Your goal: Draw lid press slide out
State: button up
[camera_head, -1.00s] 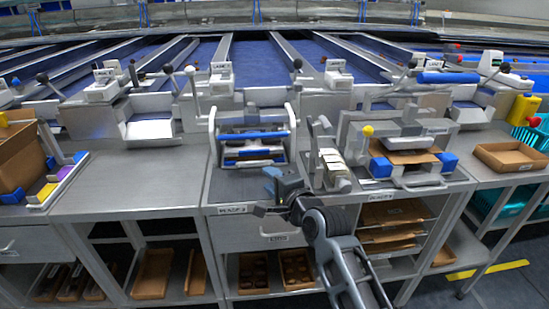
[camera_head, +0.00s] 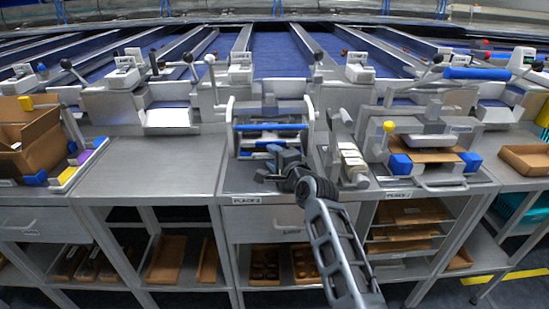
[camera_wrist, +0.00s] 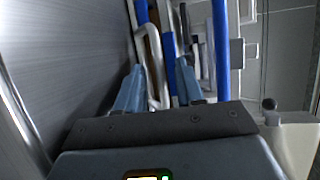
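A bench press with pale side arms (camera_head: 230,125) and blue crossbars (camera_head: 270,127) stands at the middle of the bench. A larger press with blue corner blocks (camera_head: 399,164) and a brown carton piece (camera_head: 430,155) stands to its right. I cannot tell from the pictures which one is the lid press. My gripper (camera_head: 284,158) is at the front of the middle press, low over the bench. In the wrist view its blue fingers (camera_wrist: 158,75) are apart. A pale bent bar handle (camera_wrist: 150,35) runs between them; contact is unclear. Blue bars (camera_wrist: 221,60) lie just beyond.
A slanted holder with pale pieces (camera_head: 352,160) stands close right of the middle press. A long blue lever handle (camera_head: 477,74) sticks out above the right press. The steel bench top (camera_head: 145,175) to the left is clear. A brown box (camera_head: 30,140) stands far left.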

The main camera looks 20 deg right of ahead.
grip_shut()
dwell(1.4)
